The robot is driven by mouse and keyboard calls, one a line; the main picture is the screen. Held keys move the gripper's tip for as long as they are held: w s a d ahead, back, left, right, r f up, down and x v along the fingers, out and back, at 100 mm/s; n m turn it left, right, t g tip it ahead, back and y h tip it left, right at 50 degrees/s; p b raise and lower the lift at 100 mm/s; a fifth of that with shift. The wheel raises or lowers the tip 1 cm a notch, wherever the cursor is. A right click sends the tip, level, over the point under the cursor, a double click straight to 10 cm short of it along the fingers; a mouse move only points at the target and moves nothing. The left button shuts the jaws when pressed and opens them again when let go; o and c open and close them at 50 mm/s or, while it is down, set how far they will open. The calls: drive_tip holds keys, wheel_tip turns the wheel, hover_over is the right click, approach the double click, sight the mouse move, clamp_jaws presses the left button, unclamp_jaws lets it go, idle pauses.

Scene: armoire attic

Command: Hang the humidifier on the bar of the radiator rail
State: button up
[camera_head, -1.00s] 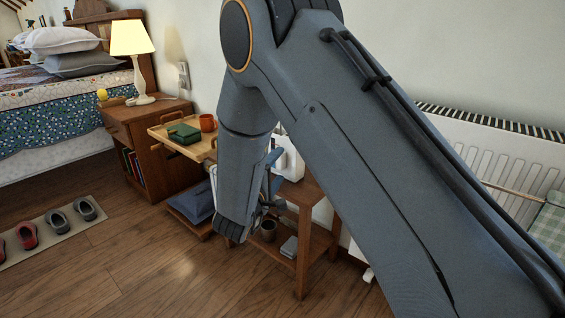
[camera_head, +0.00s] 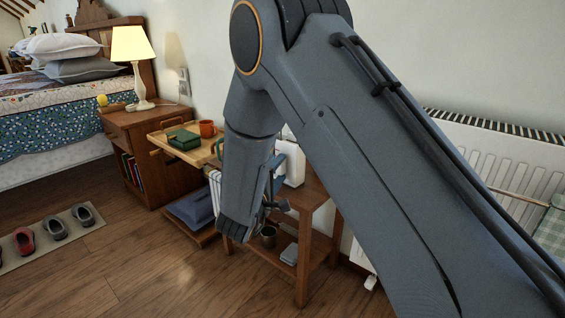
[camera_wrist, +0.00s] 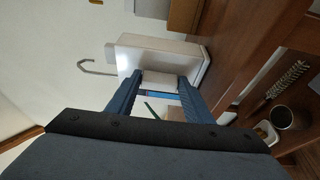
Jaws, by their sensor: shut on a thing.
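The humidifier is a white boxy body (camera_wrist: 160,50) at the top middle of the wrist view, with a grey hook (camera_wrist: 98,68) sticking out to its left. My gripper (camera_wrist: 160,82) is shut on it, its two blue fingers on either side of a white part. In the head view the humidifier (camera_head: 292,163) shows partly behind my arm, at the top of a small wooden stand; I cannot tell whether it touches the stand. The thin rail bar (camera_head: 516,193) runs in front of the white radiator (camera_head: 480,155) at the right, partly hidden by my arm.
A green checked cloth (camera_head: 551,228) hangs at the rail's right. The wooden stand (camera_head: 305,195) has a cup (camera_head: 268,237) on its lower shelf. A tray (camera_head: 165,141) with a green box and red mug is left of my arm.

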sight(284, 146)
drive_tip(key=shift+r+p, duration=3.1)
drive_tip(key=shift+p, duration=0.25)
